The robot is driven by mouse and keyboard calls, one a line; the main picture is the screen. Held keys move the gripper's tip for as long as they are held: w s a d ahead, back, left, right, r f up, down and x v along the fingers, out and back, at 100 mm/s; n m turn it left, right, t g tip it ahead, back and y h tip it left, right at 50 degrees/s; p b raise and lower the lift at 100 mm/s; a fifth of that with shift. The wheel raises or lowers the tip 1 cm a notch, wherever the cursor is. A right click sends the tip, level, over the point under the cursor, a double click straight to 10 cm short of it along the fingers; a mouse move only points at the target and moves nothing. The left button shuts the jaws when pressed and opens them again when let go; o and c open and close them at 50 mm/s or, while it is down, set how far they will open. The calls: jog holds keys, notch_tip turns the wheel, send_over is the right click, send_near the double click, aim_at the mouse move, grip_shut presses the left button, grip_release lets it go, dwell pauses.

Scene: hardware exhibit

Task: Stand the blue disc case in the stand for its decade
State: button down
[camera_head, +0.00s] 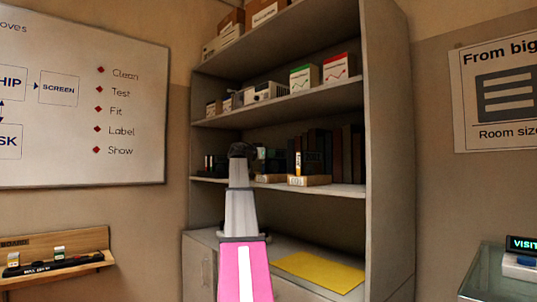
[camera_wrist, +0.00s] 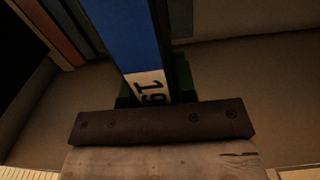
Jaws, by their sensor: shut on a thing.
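In the wrist view the blue disc case (camera_wrist: 127,35) runs up from between the jaws of my gripper (camera_wrist: 153,88). The gripper is shut on it. In the head view my gripper (camera_head: 241,151) is at the middle shelf, and the blue case cannot be made out there. A pale wooden stand (camera_head: 309,181) with a dark case in it sits at that shelf's front edge, right of my gripper. Another low wooden stand (camera_head: 270,178) is closer to the gripper. Their decade labels are unreadable.
Dark upright spines (camera_head: 335,150) fill the back of the middle shelf. Coloured spines (camera_wrist: 52,30) show at upper left in the wrist view. The upper shelf (camera_head: 300,98) is close above. A yellow sheet (camera_head: 318,270) lies on the surface below.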

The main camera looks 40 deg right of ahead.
jog(key=shift+f, duration=0.8)
jog(key=c, duration=0.8)
grip_release()
jog(key=shift+c, duration=0.2)
jog(key=shift+a, duration=0.1)
jog(key=a, duration=0.8)
jog(key=shift+s, duration=0.35)
jog(key=shift+d, duration=0.1)
